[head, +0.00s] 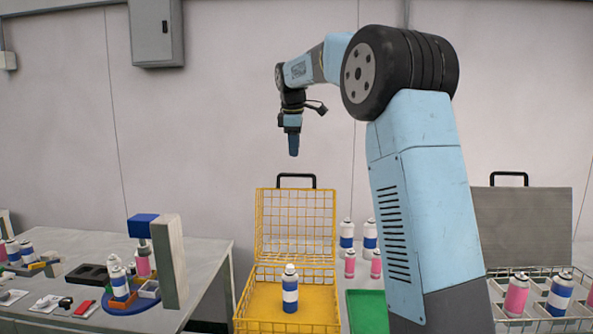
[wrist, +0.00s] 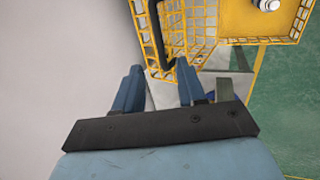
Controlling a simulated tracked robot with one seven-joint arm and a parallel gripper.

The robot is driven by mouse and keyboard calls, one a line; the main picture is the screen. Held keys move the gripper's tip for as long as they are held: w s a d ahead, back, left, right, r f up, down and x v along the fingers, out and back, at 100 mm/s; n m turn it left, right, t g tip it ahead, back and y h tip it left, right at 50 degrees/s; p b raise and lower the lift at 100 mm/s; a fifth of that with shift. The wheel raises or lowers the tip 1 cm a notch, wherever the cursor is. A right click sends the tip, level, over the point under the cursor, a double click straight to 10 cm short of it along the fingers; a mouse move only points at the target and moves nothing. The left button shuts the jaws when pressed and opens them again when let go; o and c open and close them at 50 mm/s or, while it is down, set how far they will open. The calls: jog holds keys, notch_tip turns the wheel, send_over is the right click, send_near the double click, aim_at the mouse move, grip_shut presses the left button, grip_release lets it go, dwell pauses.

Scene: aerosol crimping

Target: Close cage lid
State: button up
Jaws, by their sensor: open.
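A black handle (head: 296,177) tops the lid. A white-and-blue can (head: 290,290) stands upright inside the cage. My gripper (head: 293,150) points down above the handle. In the wrist view my open gripper (wrist: 160,82) has two blue fingers apart, with the handle (wrist: 160,45) ahead, between the fingertips in the picture. Whether they touch is not clear. The lid (wrist: 190,20) and the can's top (wrist: 266,5) also show there.
A bench (head: 205,262) at left carries a blue-topped crimping fixture (head: 145,226), cans and small parts. A grey-lidded case (head: 525,225) with cans stands at right. A wall is close behind the lid.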

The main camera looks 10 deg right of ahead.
jog(key=x, duration=0.9)
jog(key=shift+c, duration=0.5)
grip_shut()
